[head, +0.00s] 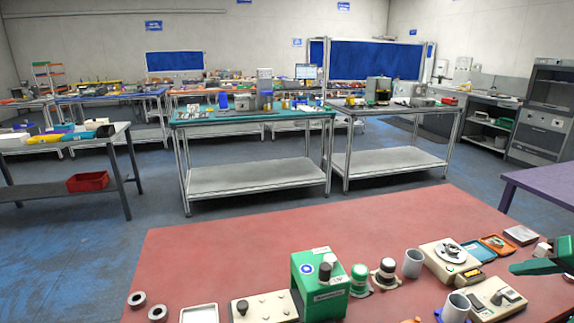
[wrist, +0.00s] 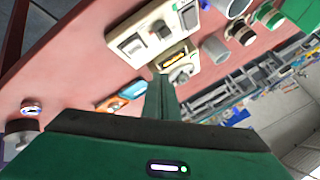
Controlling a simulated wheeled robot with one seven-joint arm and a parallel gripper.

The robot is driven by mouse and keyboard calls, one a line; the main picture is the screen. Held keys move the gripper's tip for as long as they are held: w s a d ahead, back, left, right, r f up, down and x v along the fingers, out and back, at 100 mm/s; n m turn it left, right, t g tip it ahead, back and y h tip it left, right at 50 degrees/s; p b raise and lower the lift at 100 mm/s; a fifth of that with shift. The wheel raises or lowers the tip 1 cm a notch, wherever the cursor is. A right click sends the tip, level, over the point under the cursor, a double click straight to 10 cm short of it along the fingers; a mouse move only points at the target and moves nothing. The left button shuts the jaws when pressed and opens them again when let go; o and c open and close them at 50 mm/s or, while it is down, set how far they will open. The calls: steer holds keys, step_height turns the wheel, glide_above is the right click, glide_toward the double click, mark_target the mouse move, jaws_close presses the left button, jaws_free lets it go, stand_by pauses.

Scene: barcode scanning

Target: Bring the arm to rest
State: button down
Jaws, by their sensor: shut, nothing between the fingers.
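My green gripper (head: 515,268) reaches in from the right edge of the head view, over the right part of the red table (head: 230,250). In the wrist view its fingers (wrist: 160,78) are pressed together with nothing between them. The rest of my arm is out of the head view.
The table's left part is mostly clear. A purple table (head: 545,183) stands behind at right.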

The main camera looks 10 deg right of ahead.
steer(key=a+g, duration=0.1)
steer(key=a, duration=0.1)
steer(key=w+a+g, duration=0.1)
steer(key=a, duration=0.2)
steer(key=a+g, duration=0.1)
steer(key=a, duration=0.1)
steer(key=shift+w+a+f+n, duration=0.2)
steer(key=shift+a+f+n, duration=0.05)
steer(key=shift+a+n, duration=0.15)
steer(key=s+a+r+g, duration=0.2)
steer(key=s+a, duration=0.3)
steer(key=a, duration=0.4)
steer(key=s+a+r+g+h, duration=0.1)
steer(key=s+a+r+g, duration=0.2)
steer(key=s+a, duration=0.3)
steer(key=shift+s+a+h, duration=0.3)
steer(key=shift+a, duration=1.4)
steer(key=shift+w+f+g, duration=0.2)
steer(key=shift+w+g, duration=0.1)
steer(key=shift+w, duration=0.35)
steer(key=shift+s, duration=0.1)
